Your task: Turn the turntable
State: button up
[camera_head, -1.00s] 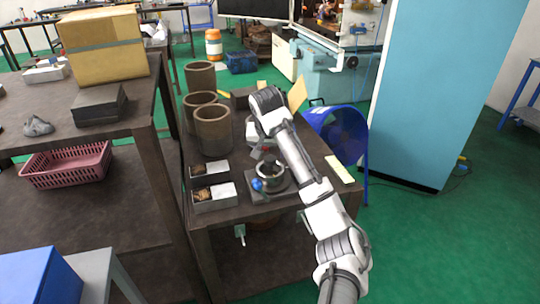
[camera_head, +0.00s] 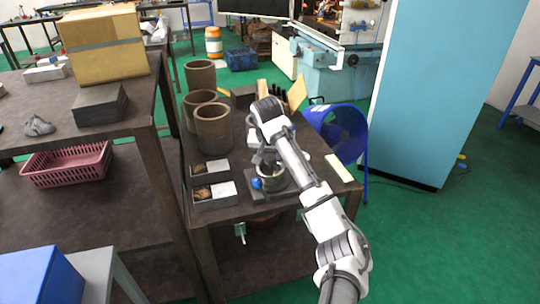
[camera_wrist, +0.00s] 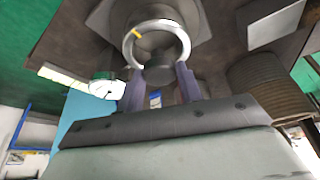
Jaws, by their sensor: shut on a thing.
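The turntable (camera_head: 272,183) is a round metal ring on a square grey base on the dark bench. A blue ball-shaped knob (camera_head: 257,184) shows at its left side. In the wrist view, the ring (camera_wrist: 182,38) is bright metal with a yellow mark at its upper left. My gripper (camera_head: 267,160) is over the turntable. In the wrist view, its two fingers (camera_wrist: 161,80) are on either side of a dark grey rounded part (camera_wrist: 159,75) at the ring's near edge. They are shut on this part. The exact contact is partly hidden.
Two small open boxes (camera_head: 214,202) stand left of the turntable. Several brown cylinders (camera_head: 213,130) stand behind them. A pale strip (camera_head: 339,168) lies to the right. A blue round fan-like object (camera_head: 340,132) is beyond the bench's right edge.

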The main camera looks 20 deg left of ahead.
jog(key=n+y+p, duration=0.1)
jog(key=n, duration=0.1)
jog(key=n+g+p, duration=0.1)
jog(key=n+p, duration=0.1)
jog(key=n, duration=0.1)
jog(key=shift+w+d+r+n+y+p, duration=0.1)
jog(key=shift+d+r+n+y+p, duration=0.05)
jog(key=shift+n+y+p, duration=0.2)
jog(key=n+g+y+p, duration=0.1)
jog(key=n, duration=0.5)
jog(key=shift+w+d+g+y+p, duration=0.1)
jog(key=shift+w+g+y+p, duration=0.05)
jog(key=shift+g+y+p, duration=0.25)
dwell(0.3)
jog(key=o, duration=1)
